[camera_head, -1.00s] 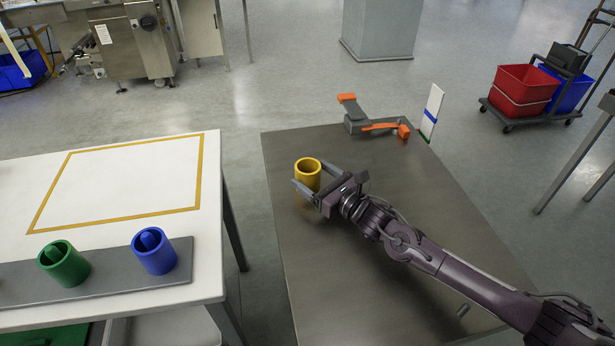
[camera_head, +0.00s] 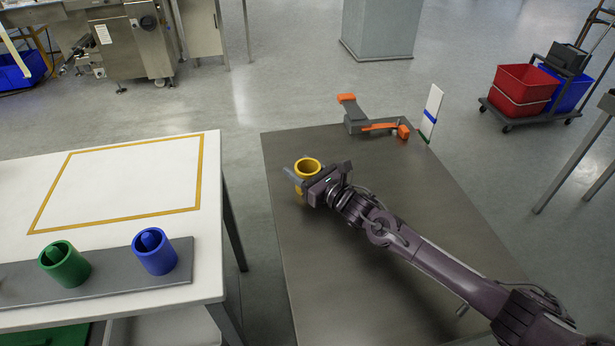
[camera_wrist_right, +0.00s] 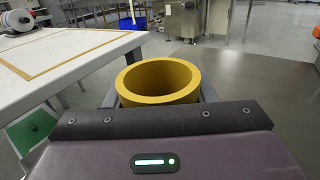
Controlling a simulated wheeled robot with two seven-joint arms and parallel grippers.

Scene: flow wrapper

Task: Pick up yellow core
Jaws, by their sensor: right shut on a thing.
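The yellow core (camera_head: 308,165) is a hollow cylinder standing upright at the left side of the dark metal table (camera_head: 400,215). My right gripper (camera_head: 298,182) is shut on it, with its fingers on either side of the core. In the right wrist view the yellow core (camera_wrist_right: 158,80) shows its open top rim between the fingers, and its lower part is hidden behind my gripper body. I cannot tell whether its base touches the table. My left gripper is not in view.
A white table (camera_head: 120,205) stands at left, with a green core (camera_head: 65,264) and a blue core (camera_head: 155,252) on a grey strip. An orange-and-grey tool (camera_head: 372,122) and a white upright plate (camera_head: 432,112) are at the table's far end. The table's middle is clear.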

